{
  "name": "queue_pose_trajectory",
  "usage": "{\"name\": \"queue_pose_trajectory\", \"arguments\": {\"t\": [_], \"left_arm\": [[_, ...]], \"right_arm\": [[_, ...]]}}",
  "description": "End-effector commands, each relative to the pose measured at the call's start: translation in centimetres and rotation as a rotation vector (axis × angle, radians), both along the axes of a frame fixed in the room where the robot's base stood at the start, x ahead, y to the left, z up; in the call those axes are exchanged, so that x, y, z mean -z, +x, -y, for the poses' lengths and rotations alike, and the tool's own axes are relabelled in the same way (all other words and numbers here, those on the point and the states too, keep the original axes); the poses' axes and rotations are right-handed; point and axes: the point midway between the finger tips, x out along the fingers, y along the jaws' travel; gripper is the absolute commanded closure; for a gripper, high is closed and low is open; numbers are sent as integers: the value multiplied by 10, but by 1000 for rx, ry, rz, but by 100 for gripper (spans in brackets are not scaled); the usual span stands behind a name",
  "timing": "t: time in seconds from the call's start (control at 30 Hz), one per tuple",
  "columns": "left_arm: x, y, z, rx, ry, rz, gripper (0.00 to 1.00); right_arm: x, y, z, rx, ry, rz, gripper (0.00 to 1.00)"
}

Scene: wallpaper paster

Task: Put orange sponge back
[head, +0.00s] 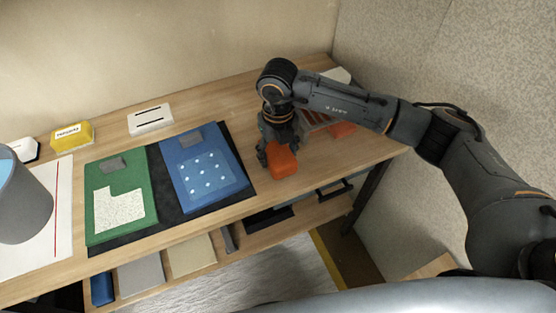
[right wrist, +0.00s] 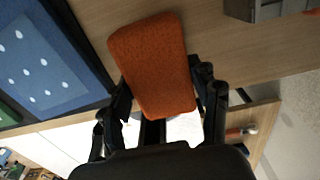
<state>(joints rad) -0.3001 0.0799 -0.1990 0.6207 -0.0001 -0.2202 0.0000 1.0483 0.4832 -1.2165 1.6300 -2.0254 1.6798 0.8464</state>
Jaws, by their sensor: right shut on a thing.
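My right gripper (head: 276,148) is shut on an orange sponge (head: 284,163). The sponge is just right of the dark mat, at or slightly above the wooden table; I cannot tell if it touches. In the right wrist view the sponge (right wrist: 155,65) is a rounded orange block, tilted a little, between the fingers of the right gripper (right wrist: 160,105). Another orange piece (head: 342,130) lies farther right, partly behind my right arm. My left gripper is not in view.
A dark mat (head: 240,164) bears a green board (head: 143,201) and a blue board (head: 199,190). A white slotted block (head: 150,119) and a yellow block (head: 72,136) stand behind. A grey cylinder (head: 20,205) is at left. A grey box-like thing (right wrist: 262,10) shows in the wrist view.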

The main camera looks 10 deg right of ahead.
Motion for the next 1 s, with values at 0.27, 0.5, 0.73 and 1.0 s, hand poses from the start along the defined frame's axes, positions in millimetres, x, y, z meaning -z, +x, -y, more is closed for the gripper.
{"name": "queue_pose_trajectory", "arguments": {"t": [0.27, 0.5, 0.73, 1.0], "left_arm": [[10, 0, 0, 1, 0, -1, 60], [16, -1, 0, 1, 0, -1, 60], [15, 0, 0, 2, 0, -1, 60], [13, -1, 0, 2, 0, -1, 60]], "right_arm": [[15, 0, 0, -1, 0, 0, 72], [21, -1, 0, -1, 0, 0, 72], [20, -1, 0, 0, 0, 0, 16], [19, -1, 0, 0, 0, -1, 16]]}}
